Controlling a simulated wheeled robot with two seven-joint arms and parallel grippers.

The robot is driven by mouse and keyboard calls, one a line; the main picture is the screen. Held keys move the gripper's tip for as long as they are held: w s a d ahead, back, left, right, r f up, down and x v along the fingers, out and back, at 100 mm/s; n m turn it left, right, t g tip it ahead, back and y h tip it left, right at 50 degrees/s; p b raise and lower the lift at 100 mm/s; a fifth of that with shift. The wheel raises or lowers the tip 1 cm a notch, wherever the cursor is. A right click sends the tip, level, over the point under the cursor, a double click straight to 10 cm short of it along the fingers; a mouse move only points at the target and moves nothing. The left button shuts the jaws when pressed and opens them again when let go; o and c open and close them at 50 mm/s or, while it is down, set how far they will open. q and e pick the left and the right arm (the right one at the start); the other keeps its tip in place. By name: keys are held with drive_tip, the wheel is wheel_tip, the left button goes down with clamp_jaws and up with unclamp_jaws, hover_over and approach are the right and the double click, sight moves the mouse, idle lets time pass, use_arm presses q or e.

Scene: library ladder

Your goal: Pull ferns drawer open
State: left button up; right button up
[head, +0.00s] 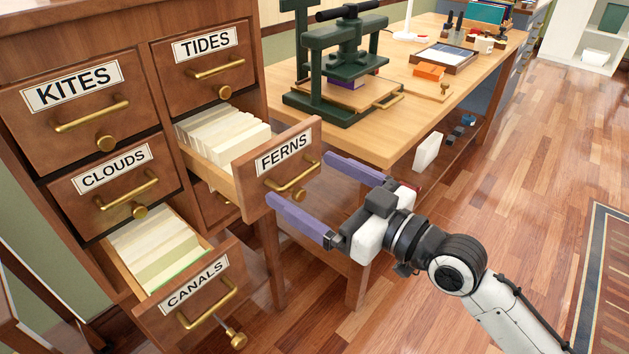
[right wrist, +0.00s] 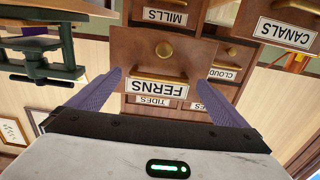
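The FERNS drawer (head: 228,172) stands pulled out of the wooden cabinet, with cream cards showing inside. Its front has a brass bar handle (head: 297,186) and a brass knob below. My right gripper (head: 299,177) is open in front of this drawer, one purple finger on each side of the handle. In the right wrist view, which is upside down, the FERNS front (right wrist: 157,60) and its handle (right wrist: 157,77) lie between the two spread fingers. Nothing is gripped; whether a finger touches the drawer, I cannot tell. My left gripper is not in view.
The CANALS drawer (head: 191,295) also stands open, low on the left. TIDES (head: 205,62), KITES (head: 80,100) and CLOUDS (head: 117,187) drawers are shut. A wooden table (head: 415,110) with a green press (head: 343,70) stands close behind the FERNS drawer.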

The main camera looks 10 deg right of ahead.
drive_tip(key=v, duration=1)
drive_tip(key=shift+s+d, duration=0.1)
drive_tip(key=shift+d, duration=0.05)
idle(0.4)
use_arm(q)
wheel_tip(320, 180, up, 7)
drive_tip(key=p, duration=0.9)
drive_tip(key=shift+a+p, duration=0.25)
drive_tip(key=shift+p, duration=0.05)
use_arm(e)
drive_tip(key=s+f+m+g+h, duration=0.1)
drive_tip(key=s+f, duration=0.3)
drive_tip(key=f, duration=0.4)
drive_tip(key=s+f+m+g+h, duration=0.2)
drive_tip(key=s+f+h, duration=0.2)
drive_tip(key=f, duration=0.5)
drive_tip(key=s+f+m+g+h, duration=0.2)
drive_tip(key=s+f, duration=0.3)
drive_tip(key=f, duration=0.4)
drive_tip(key=shift+s+d+g+h, duration=0.3)
drive_tip(key=shift+s+d+h, duration=0.1)
drive_tip(key=shift+h, duration=0.3)
